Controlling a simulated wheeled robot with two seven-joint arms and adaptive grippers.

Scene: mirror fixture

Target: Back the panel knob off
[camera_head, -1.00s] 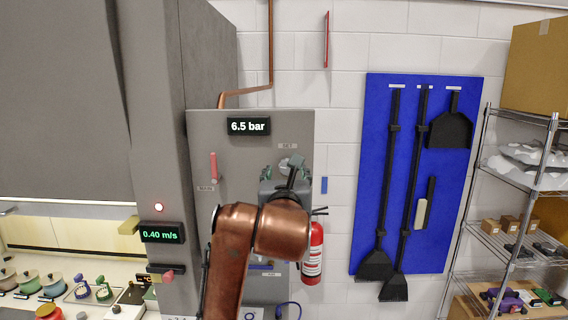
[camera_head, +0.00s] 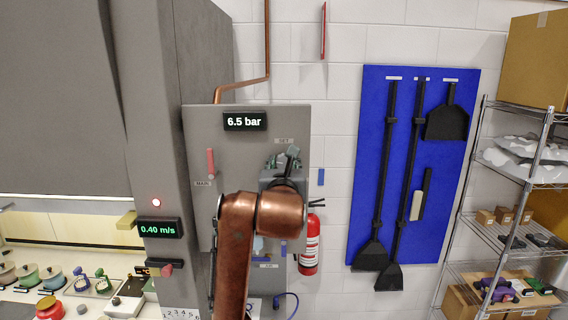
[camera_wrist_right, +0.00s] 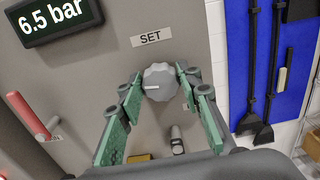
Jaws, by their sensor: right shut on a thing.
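The panel knob (camera_wrist_right: 159,82) is a round grey ridged knob with a white mark. It sits on the grey panel (camera_wrist_right: 110,60) below the SET label (camera_wrist_right: 151,37). My right gripper (camera_wrist_right: 159,80) has its green fingers on either side of the knob, shut on it. In the head view my right gripper (camera_head: 283,160) is at the panel's upper right, and the knob is mostly hidden there. The display (camera_head: 245,121) above reads 6.5 bar. My left gripper is not in view.
A red-handled lever (camera_head: 211,162) marked MAIN is left of the knob. A fire extinguisher (camera_head: 310,245) hangs right of the panel. A blue tool board (camera_head: 440,215) and a wire shelf (camera_head: 505,240) stand further right. A second display (camera_head: 158,229) reads 0.40 m/s.

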